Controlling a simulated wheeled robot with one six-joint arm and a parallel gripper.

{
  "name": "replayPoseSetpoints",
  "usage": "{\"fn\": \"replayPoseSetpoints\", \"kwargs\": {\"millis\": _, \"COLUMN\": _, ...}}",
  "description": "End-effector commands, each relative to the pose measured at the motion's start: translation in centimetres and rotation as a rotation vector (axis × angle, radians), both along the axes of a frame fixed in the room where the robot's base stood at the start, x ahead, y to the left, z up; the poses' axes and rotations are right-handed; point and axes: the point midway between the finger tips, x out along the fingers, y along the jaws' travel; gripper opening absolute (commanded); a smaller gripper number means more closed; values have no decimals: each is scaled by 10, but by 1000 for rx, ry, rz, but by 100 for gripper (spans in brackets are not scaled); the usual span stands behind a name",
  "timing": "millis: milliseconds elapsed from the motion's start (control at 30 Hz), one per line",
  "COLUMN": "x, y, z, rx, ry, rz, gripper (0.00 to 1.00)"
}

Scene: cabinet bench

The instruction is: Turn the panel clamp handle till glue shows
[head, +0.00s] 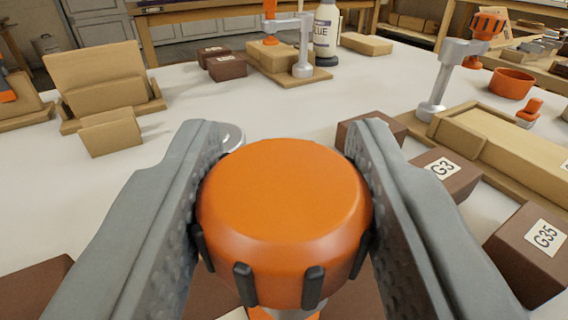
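A round orange clamp handle (284,190) with black grip ribs around its side fills the lower middle of the head view. My gripper (284,143) has one grey padded finger on each side of it, and both pads appear to press on its sides. Below the handle only a bit of grey metal and orange shows; the rest of that clamp and its work is hidden. I see no glue around it, as the handle covers the area beneath.
Brown blocks marked G3 (437,168) and G35 (537,240) lie at right. Another clamp (440,92) with an orange handle stands behind on a wooden board. At the back are a smaller clamp (302,66) and a glue bottle (325,32).

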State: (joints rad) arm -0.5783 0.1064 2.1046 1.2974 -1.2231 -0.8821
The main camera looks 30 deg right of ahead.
Motion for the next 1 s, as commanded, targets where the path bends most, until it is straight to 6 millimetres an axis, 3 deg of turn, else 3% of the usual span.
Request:
{"fn": "replayPoseSetpoints", "kwargs": {"millis": 367, "x": 0, "y": 1, "z": -1, "rx": 0, "ry": 1, "rz": -57, "gripper": 16}}
{"fn": "replayPoseSetpoints", "kwargs": {"millis": 1000, "x": 1, "y": 1, "z": -1, "rx": 0, "ry": 0, "rz": -465, "gripper": 16}}
